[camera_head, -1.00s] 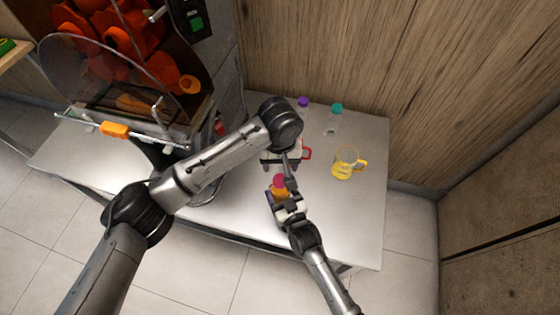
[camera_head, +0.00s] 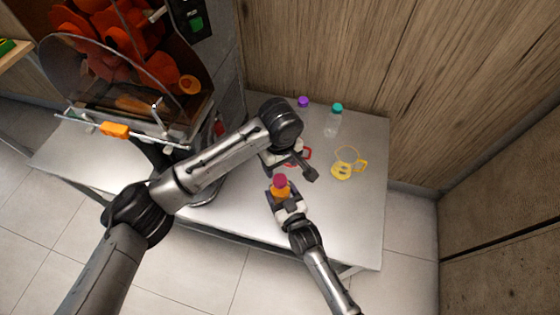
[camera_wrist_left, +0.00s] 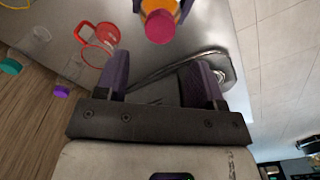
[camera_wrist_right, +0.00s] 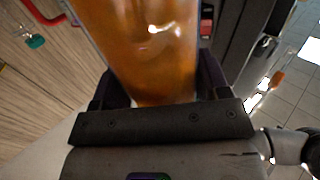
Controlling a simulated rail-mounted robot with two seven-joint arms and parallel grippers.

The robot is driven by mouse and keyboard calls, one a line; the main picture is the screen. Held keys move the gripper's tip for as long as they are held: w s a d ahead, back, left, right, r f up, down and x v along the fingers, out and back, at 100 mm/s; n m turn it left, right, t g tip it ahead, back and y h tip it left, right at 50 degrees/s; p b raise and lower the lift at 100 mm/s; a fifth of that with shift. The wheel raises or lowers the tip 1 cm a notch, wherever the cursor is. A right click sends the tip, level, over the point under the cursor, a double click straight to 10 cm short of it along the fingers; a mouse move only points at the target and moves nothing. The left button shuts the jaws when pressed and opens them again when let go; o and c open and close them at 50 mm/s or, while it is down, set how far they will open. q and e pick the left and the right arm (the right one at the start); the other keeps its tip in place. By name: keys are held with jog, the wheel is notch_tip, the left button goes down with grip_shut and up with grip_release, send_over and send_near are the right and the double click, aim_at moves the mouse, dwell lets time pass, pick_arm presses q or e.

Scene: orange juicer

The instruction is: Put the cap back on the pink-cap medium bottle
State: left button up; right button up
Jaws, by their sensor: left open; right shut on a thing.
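The medium bottle (camera_head: 281,193) holds orange liquid and stands in the jaws of my right gripper (camera_head: 284,199). Its pink cap (camera_head: 280,181) sits on its top; whether it is fully tightened cannot be told. The right wrist view shows the bottle's orange body (camera_wrist_right: 155,55) close up between the fingers. My left gripper (camera_head: 290,168) is open and empty, just behind the cap in the head view. In the left wrist view, the cap (camera_wrist_left: 160,27) is ahead of the open left jaws (camera_wrist_left: 163,80), apart from both fingers.
A red-handled cup (camera_head: 303,153) is close behind my left gripper, partly hidden. A yellow-handled cup (camera_head: 346,168) stands to the right. Purple-capped (camera_head: 303,102) and teal-capped (camera_head: 334,122) bottles are at the back. The juicer (camera_head: 140,90) fills the left. The table's right front (camera_head: 345,225) is clear.

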aim_at(280, 179)
pick_arm(q)
jog(key=shift+f, duration=3.9)
jog(key=c, duration=0.9)
jog(key=m, duration=0.6)
jog(key=shift+c, duration=0.2)
jog(key=m, duration=1.8)
jog(key=shift+m, duration=0.3)
jog(key=o, duration=1.1)
